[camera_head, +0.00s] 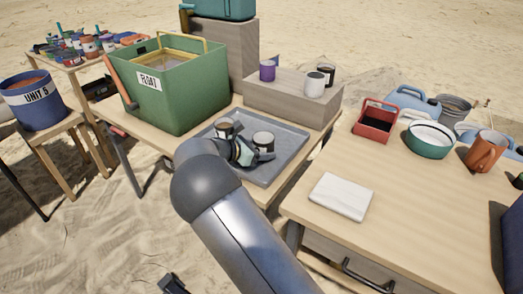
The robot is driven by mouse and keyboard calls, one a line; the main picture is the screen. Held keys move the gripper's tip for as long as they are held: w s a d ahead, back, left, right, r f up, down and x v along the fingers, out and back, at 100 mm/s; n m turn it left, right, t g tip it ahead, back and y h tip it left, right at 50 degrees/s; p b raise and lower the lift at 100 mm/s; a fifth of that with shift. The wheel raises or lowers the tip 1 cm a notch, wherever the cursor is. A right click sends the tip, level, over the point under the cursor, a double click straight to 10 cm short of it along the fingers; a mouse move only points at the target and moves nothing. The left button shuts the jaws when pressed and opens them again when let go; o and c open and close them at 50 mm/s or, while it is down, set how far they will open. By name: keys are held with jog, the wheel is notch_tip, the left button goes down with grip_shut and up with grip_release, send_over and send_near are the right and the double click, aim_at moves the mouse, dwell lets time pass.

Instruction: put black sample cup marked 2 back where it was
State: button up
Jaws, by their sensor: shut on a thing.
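My gripper (256,154) is low over the grey tray (290,158), shut on a dark cup (263,141) with a pale face. My arm covers part of the gripper. I cannot read a number on the cup, nor tell whether it touches the tray. A second dark cup (225,128) with a brownish top stands on the tray, left of the gripper and partly hidden by it. A purple cup (267,70), a white cup (314,85) with a dark top and a dark cup with a pale patch (327,74) stand on the wooden riser (285,99) behind the tray.
A green bin (185,95) with a yellow rim stands left of the tray. The tray's right side is bare.

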jog(key=shift+f, duration=0.1)
jog(key=o, duration=1.2)
jog(key=p+v, duration=0.2)
jog(key=v, duration=1)
jog(key=shift+s, duration=0.1)
